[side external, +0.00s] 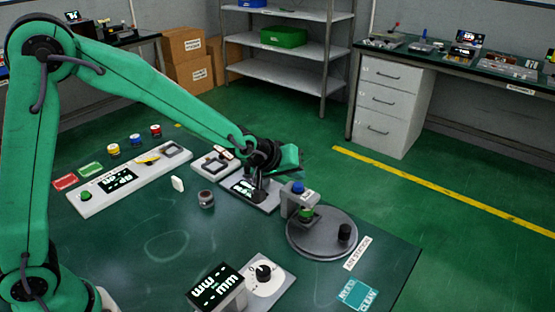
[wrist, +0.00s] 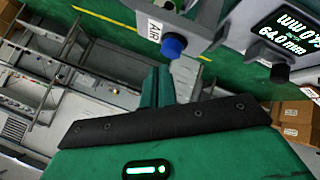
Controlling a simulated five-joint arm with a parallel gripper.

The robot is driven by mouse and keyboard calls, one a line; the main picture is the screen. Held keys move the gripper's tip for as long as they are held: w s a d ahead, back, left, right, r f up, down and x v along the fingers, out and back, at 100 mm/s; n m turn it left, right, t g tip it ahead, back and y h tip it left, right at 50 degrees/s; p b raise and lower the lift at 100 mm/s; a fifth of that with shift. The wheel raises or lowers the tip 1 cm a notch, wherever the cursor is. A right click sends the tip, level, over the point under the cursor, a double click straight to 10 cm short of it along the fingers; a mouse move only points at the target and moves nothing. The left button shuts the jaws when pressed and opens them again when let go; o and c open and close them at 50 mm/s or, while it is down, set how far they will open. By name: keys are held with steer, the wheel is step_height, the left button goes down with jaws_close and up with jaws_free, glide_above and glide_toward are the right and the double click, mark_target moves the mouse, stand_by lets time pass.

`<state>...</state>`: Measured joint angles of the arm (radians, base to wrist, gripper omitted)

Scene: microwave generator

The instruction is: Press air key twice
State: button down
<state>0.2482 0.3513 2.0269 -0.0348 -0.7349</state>
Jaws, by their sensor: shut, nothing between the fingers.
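The air key is a blue round button (side external: 298,188) on top of a grey post-like bracket at the air station. It also shows in the wrist view as a blue cap (wrist: 173,45) beside a white label reading AIR. My gripper (side external: 290,166) is above and slightly left of the blue button in the side view. In the wrist view my green fingers (wrist: 157,72) are together and empty, with their tips close to the blue button in the picture. I cannot tell whether they touch it.
A round grey plate (side external: 322,240) with a black knob stands below the bracket. A display unit (side external: 246,187) is just left of the air station. A small dark cylinder (side external: 206,199) and a front display box (side external: 216,287) stand on the bench.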

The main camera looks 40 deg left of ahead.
mark_target(295, 187)
steer(key=shift+r, duration=0.2)
steer(key=shift+r, duration=2.35)
stand_by(0.9)
step_height(295, 187, up, 4)
steer(key=shift+a+f, duration=0.1)
stand_by(0.3)
steer(key=shift+f, duration=0.15)
steer(key=shift+f, duration=4.3)
steer(key=shift+f, duration=0.15)
steer(key=shift+f, duration=0.25)
